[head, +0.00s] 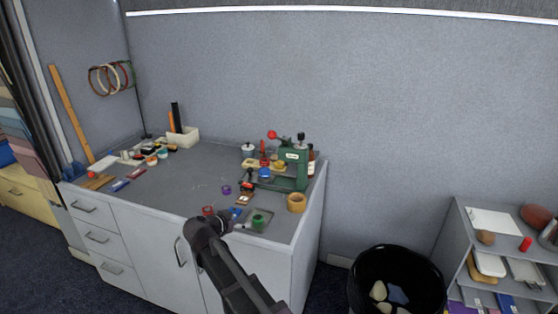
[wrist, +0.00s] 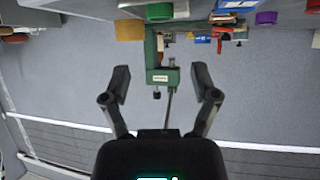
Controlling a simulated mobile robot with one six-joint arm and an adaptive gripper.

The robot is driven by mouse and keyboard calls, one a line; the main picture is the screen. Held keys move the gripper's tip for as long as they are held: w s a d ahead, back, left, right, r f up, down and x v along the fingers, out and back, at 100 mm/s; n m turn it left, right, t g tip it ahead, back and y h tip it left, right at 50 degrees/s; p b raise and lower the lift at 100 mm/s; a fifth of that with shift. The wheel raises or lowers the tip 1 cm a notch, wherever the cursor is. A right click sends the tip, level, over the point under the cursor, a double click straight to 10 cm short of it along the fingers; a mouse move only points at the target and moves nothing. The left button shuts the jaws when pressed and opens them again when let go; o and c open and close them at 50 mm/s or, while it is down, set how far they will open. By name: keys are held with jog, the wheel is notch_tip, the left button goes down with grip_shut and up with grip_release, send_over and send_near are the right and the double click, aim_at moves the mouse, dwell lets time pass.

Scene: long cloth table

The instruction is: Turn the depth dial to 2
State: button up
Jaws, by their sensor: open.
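A green press (head: 293,170) stands at the right end of the grey worktop. A small black knob (head: 301,137) sits on its top and may be the depth dial; no numbers can be read. A red ball-ended lever (head: 272,134) shows at its left. In the wrist view, which is upside down, the press (wrist: 161,76) appears between and beyond my fingers, with a small dark knob (wrist: 157,95) at its end. My gripper (wrist: 160,85) is open and empty, apart from the press. In the head view my gripper (head: 232,219) is over the front edge of the worktop, partly hidden by my wrist.
A black bin (head: 398,277) and a grey shelf (head: 478,226) stand on the right. The middle of the worktop (head: 190,190) is mostly clear.

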jog(key=s+d+r+n+g+y+p, duration=0.1)
jog(key=s+d+r+g+p, duration=0.25)
jog(key=d+p, duration=0.4)
jog(key=s+d+r+n+g+y+p, duration=0.1)
jog(key=s+d+r+n+g+p, duration=0.1)
jog(key=s+d+r+p, duration=0.45)
jog(key=s+d+r+n+g+y+p, duration=0.1)
jog(key=s+d+r+g+p, duration=0.15)
jog(key=d+p, duration=0.65)
jog(key=s+d+r+n+g+y+p, duration=0.2)
jog(key=s+d+r+y+p, duration=0.1)
jog(key=s+d+r+p, duration=0.3)
jog(key=shift+s+r, duration=0.2)
jog(key=shift+r, duration=0.4)
jog(key=shift+c, duration=1.3)
